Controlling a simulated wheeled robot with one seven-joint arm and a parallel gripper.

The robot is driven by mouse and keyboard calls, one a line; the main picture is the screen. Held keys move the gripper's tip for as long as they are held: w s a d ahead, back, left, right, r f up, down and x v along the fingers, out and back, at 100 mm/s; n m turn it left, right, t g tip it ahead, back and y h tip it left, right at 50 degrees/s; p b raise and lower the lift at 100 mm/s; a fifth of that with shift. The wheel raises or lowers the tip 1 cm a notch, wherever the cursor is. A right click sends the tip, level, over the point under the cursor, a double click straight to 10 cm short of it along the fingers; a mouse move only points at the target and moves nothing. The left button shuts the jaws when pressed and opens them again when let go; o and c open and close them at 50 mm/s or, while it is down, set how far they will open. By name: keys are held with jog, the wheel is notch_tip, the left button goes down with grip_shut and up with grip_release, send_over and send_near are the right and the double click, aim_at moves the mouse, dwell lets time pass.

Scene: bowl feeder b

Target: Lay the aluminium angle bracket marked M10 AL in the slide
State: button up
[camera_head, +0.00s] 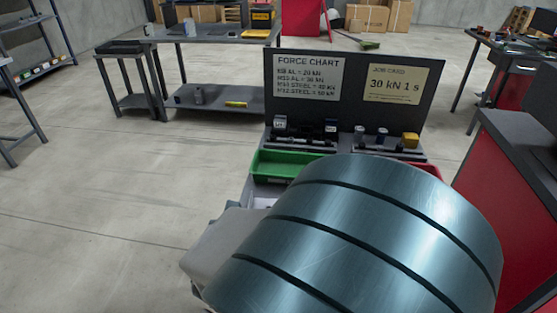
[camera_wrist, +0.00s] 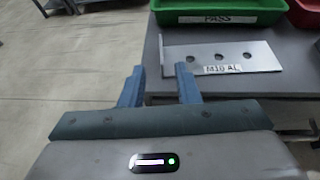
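The aluminium angle bracket (camera_wrist: 240,53) lies on a grey bench top in the wrist view, its flat plate with a row of holes facing up. A white label reading M10 AL is on its near edge. Its upright flange is at the left end. My gripper (camera_wrist: 160,67) is open and empty. In the picture its fingers lie to either side of the flange's line, the right fingertip overlapping the plate's left end; I cannot tell the height or any contact. In the head view the bracket and gripper are hidden. I cannot make out the slide.
A green bin (camera_wrist: 215,19) labelled PASS stands just behind the bracket, with a red bin (camera_wrist: 305,12) to its right. Open floor lies to the left.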

aim_at(250, 201)
jog(key=b+x, duration=0.1)
jog(key=x, duration=0.4)
jog(key=shift+w+d+f, duration=0.1)
jog(key=shift+w+f, duration=0.05)
jog(key=shift+b+x, duration=0.9)
jog(key=shift+x, duration=1.75)
grip_shut()
